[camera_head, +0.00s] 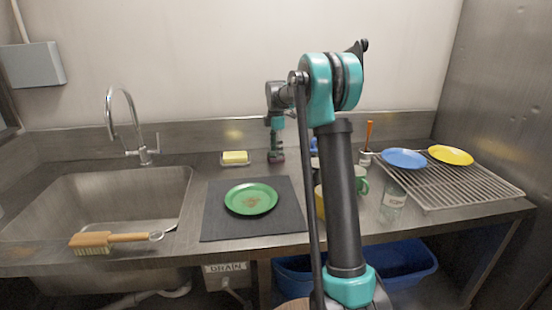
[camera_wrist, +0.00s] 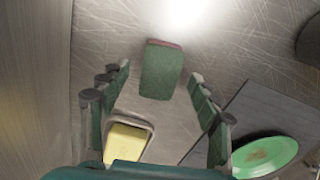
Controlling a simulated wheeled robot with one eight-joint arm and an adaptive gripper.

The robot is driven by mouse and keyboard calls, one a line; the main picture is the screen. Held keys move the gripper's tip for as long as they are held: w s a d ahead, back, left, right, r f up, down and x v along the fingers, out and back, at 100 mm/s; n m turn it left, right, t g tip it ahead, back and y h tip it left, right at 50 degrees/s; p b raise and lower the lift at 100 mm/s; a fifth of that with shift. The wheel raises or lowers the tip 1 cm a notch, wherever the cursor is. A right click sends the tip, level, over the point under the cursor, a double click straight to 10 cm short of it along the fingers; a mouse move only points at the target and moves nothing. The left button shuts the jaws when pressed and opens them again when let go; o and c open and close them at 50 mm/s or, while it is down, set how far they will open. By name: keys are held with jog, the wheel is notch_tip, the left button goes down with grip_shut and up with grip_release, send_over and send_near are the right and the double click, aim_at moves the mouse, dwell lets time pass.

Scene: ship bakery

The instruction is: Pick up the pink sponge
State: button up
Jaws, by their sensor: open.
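The sponge (camera_wrist: 161,72) lies on the metal counter in the wrist view, with a green face towards the camera and a thin pink edge at its far end. My gripper (camera_wrist: 157,78) is open and empty, its fingers to the left and right of the sponge in that view, with gaps on both sides. I cannot tell its height above the sponge. In the head view my gripper (camera_head: 277,152) points down near the back wall, right of the yellow block. The sponge is not clearly seen there.
A yellow block (camera_head: 235,156) sits in a small dish close to my gripper. A green plate (camera_head: 251,199) lies on a dark mat (camera_head: 222,228). The sink (camera_head: 110,205) is left, with a brush (camera_head: 95,241) at its front edge. A wire rack (camera_head: 460,185) with plates stands right.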

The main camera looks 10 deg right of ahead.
jog(key=shift+f, duration=0.9)
jog(key=c, duration=0.8)
jog(key=shift+o, duration=0.2)
jog(key=shift+r, duration=0.1)
notch_tip(320, 180, up, 20)
